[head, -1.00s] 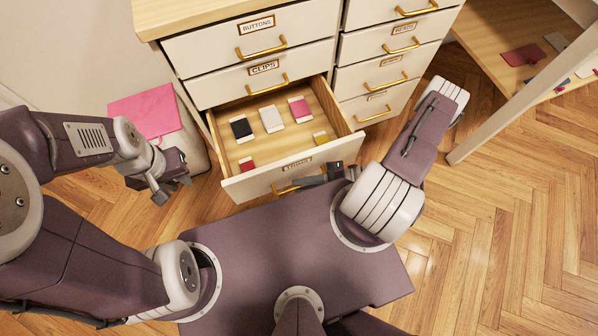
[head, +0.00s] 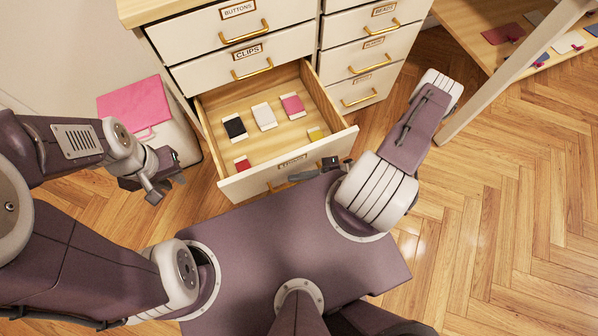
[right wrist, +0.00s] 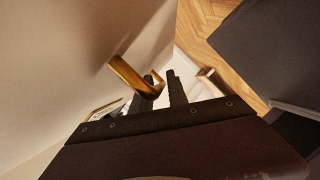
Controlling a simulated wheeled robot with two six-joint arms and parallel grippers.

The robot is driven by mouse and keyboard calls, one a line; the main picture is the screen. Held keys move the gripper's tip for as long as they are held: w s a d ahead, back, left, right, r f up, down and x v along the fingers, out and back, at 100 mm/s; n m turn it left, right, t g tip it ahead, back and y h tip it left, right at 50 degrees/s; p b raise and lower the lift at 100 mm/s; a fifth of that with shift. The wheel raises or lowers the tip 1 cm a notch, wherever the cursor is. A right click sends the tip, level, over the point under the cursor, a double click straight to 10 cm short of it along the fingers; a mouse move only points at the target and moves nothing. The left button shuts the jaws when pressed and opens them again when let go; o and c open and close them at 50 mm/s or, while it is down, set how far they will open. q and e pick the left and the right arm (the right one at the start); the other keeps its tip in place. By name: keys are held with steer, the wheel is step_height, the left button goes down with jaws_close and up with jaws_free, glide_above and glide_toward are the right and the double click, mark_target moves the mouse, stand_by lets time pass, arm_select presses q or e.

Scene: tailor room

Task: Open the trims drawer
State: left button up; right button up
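The trims drawer (head: 238,188) stands pulled out below the drawer labelled clips. Its front label is too blurred to read surely. Flat trim pieces in black, white, pink, red and yellow lie inside. Its brass handle (head: 281,186) also shows in the right wrist view (right wrist: 130,76). My right gripper (head: 315,173) is at this handle, at the drawer front. In the right wrist view its dark fingers (right wrist: 161,90) are close together, one partly behind the bar, and appear shut on it. My left gripper (head: 166,184) is open and empty, left of the drawer.
The cabinet's other drawers, such as clips (head: 247,52) and buttons (head: 238,10), are shut. A pink item (head: 134,103) lies on a pale bin left of the cabinet. A wooden table (head: 505,50) stands at the right. The floor (head: 490,210) to the right is clear.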

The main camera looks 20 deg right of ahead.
steer(key=p+v, duration=0.1)
steer(key=v, duration=0.8)
steer(key=shift+p, duration=0.4)
steer(key=shift+r, duration=0.1)
